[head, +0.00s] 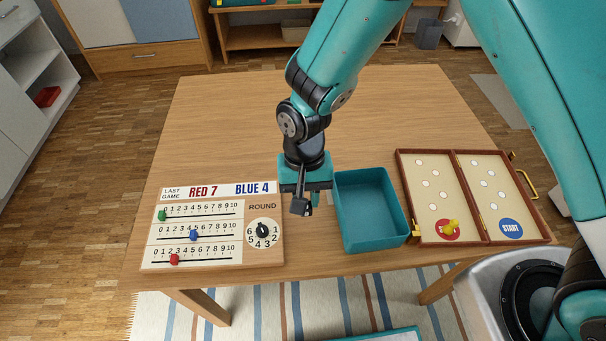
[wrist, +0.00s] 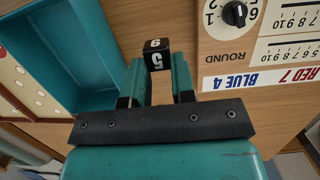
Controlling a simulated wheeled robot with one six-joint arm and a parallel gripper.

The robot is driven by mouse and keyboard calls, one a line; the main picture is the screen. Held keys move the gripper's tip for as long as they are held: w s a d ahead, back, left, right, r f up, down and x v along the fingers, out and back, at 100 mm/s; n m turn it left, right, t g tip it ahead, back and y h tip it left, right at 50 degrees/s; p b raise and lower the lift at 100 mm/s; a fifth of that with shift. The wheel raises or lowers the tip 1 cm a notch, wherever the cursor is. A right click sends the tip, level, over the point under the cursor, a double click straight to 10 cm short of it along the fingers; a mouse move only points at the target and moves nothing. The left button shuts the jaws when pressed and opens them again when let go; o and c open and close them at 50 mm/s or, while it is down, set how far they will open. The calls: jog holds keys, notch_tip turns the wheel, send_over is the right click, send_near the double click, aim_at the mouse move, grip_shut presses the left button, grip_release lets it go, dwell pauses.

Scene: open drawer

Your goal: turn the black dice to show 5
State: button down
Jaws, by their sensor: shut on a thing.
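My gripper (wrist: 157,72) is shut on the black dice (wrist: 156,57), which sits between its two teal fingers. In the wrist view a white 5 shows upside down on the dice's nearer face, and a digit that looks like a 6 or 9 shows on the narrow face beyond it. The other faces are hidden. In the head view my gripper (head: 303,202) points down between the scoreboard and the teal tray, with the dark dice at its tip. I cannot tell whether the dice touches the table.
The scoreboard (head: 215,262) with sliders and a round dial (head: 263,232) lies close on the left. The empty teal tray (head: 372,212) stands close on the right. Beyond it lies an open game box (head: 472,195) with a yellow piece (head: 449,228). The wooden table (head: 230,120) is clear behind.

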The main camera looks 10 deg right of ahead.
jog(key=b, duration=0.6)
send_over(305, 227)
jog(key=shift+w+d+f, duration=0.1)
jog(key=shift+w+f, duration=0.1)
jog(key=shift+f, duration=1.45)
jog(key=shift+w+f, duration=0.15)
jog(key=shift+f, duration=1.45)
jog(key=shift+f+b, duration=0.5)
jog(key=shift+f, duration=0.55)
jog(key=c, duration=0.9)
grip_release()
jog(key=shift+o, duration=0.2)
jog(key=w+r, duration=0.1)
jog(key=r, duration=0.7)
jog(key=w+r, duration=0.2)
jog(key=r, duration=0.7)
jog(key=shift+w+p, duration=0.25)
jog(key=shift+p, duration=0.05)
